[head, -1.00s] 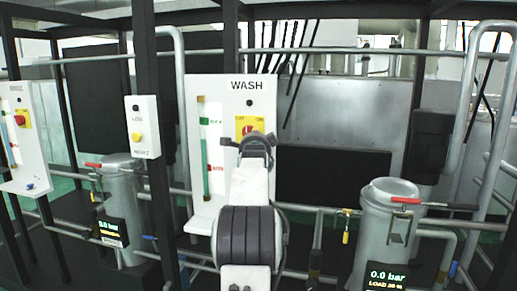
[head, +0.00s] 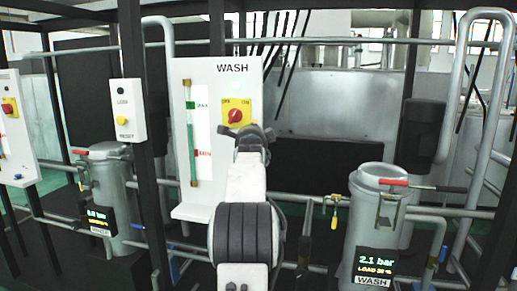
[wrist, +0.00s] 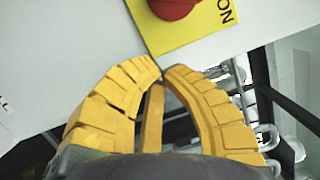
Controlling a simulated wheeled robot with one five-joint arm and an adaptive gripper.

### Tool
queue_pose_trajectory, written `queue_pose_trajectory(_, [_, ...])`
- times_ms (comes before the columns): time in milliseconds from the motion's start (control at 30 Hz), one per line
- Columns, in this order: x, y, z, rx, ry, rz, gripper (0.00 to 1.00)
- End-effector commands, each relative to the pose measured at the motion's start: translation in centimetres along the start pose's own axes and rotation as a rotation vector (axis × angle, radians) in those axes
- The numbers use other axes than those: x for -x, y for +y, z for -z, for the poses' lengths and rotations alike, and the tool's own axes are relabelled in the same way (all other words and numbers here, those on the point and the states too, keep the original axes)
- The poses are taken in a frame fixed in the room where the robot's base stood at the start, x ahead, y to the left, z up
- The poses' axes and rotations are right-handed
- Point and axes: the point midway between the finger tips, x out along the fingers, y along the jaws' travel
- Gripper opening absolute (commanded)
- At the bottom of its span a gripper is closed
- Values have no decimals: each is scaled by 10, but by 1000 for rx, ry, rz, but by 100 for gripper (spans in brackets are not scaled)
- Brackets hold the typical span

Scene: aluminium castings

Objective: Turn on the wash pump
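The WASH panel (head: 185,75) is a white board with a red rotary knob (head: 235,116) on a yellow plate (head: 244,104). The knob also shows at the top of the wrist view (wrist: 172,8), next to the lettering "ON". My gripper (wrist: 162,72) has its yellow fingertips together, with nothing visible between them, apart from the knob and below it in that view. In the head view my gripper (head: 255,132) is in front of the panel, just below the knob. The WASH display (head: 376,265) at the lower right reads 2.1 bar.
A grey WASH vessel (head: 372,215) with a red-handled valve (head: 394,182) stands at right. A smaller box (head: 127,110) with a yellow RESET button is left of the panel. Another vessel (head: 108,190) and panel (head: 12,130) stand further left. Black posts and pipes crowd the area.

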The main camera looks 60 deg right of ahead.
Motion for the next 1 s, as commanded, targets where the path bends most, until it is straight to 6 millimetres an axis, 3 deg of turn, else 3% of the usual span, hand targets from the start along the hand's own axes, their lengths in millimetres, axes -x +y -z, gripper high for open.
queue_pose_trajectory(700, [83,5,-1,1,-3,3,0])
queue_pose_trajectory(1000, [98,6,-1,0,-4,1,0])
